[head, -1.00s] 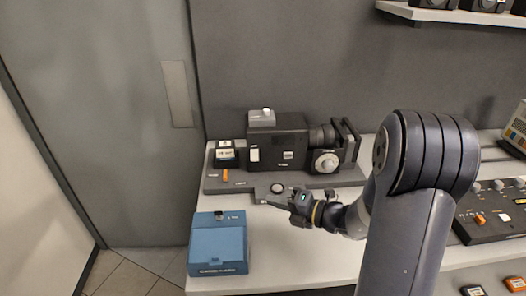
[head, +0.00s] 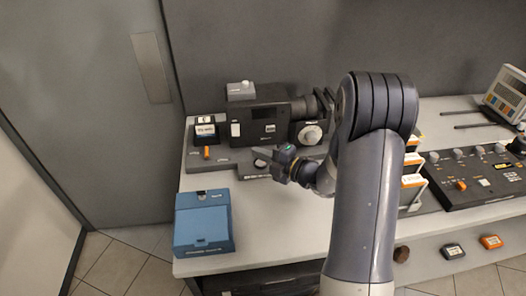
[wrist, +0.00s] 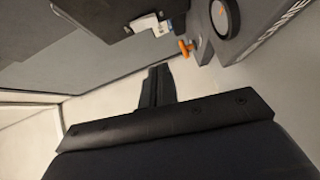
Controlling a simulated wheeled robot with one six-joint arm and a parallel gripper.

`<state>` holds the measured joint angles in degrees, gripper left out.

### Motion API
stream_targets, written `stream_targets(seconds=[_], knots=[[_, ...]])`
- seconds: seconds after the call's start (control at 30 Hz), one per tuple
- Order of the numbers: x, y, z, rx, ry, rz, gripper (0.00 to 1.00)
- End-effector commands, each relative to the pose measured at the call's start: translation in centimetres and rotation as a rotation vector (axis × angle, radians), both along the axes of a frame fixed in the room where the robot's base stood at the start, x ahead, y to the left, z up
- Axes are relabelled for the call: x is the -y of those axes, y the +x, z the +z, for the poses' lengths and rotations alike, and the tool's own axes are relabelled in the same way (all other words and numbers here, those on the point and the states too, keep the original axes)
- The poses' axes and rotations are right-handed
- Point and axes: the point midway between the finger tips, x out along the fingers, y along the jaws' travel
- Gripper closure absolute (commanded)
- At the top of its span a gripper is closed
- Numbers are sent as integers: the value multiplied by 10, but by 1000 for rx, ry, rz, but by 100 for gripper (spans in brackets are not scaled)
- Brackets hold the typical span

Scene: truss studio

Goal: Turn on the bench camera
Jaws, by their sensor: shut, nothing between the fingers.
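The bench camera (head: 264,124) is a dark grey box body with a lens at its right end. It stands on a dark base plate (head: 222,160) at the back left of the bench. An orange lever (head: 207,153) stands on the plate's left part, and it also shows in the wrist view (wrist: 184,48). A round button on the plate's front part shows in the wrist view (wrist: 222,18). My gripper (head: 260,154) is shut and empty, with its tips over the front part of the plate, right of the orange lever. I cannot tell whether the tips touch anything.
A blue box (head: 204,222) stands at the bench's front left. A dark control panel (head: 474,176) with knobs is on the right. Orange-and-white cartridges (head: 412,180) stand behind my arm. The bench front between the blue box and my arm is clear.

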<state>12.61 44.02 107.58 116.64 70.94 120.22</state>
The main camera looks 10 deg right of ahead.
Motion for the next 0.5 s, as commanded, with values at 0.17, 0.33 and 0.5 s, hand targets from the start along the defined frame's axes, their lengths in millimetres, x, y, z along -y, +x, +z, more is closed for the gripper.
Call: stream_targets(seconds=[0.17,0.33,0.5], knots=[[-31,27,-2,-1,-1,6,100],[-49,54,-5,-1,-1,1,100],[-48,74,-7,1,-1,0,100]])
